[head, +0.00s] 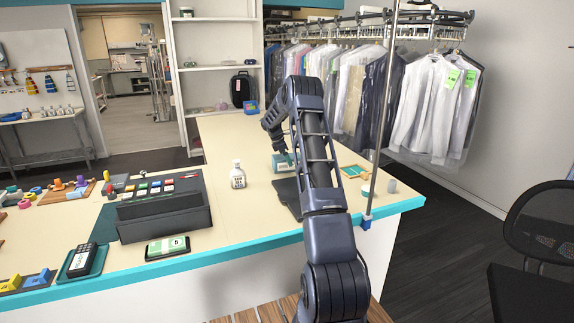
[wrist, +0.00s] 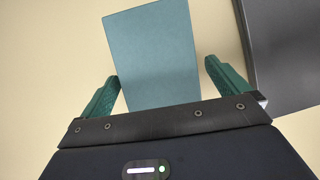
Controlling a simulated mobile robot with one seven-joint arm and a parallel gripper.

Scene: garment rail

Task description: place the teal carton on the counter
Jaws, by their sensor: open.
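The teal carton (wrist: 155,55) rests on the pale counter (wrist: 50,50) in the wrist view. It lies partly between the two fingers of my gripper (wrist: 160,82), which is open with a gap on each side of it. In the head view the carton (head: 281,163) shows as a small teal and whitish box on the counter (head: 254,144), partly hidden by my arm. My gripper (head: 285,157) is right at it there.
A dark flat object (head: 288,196) lies close to the carton, at right in the wrist view (wrist: 285,50). A white bottle (head: 238,175) and a black register (head: 163,208) stand to the left. A thin pole (head: 378,130) rises at the right edge. The counter behind is mostly clear.

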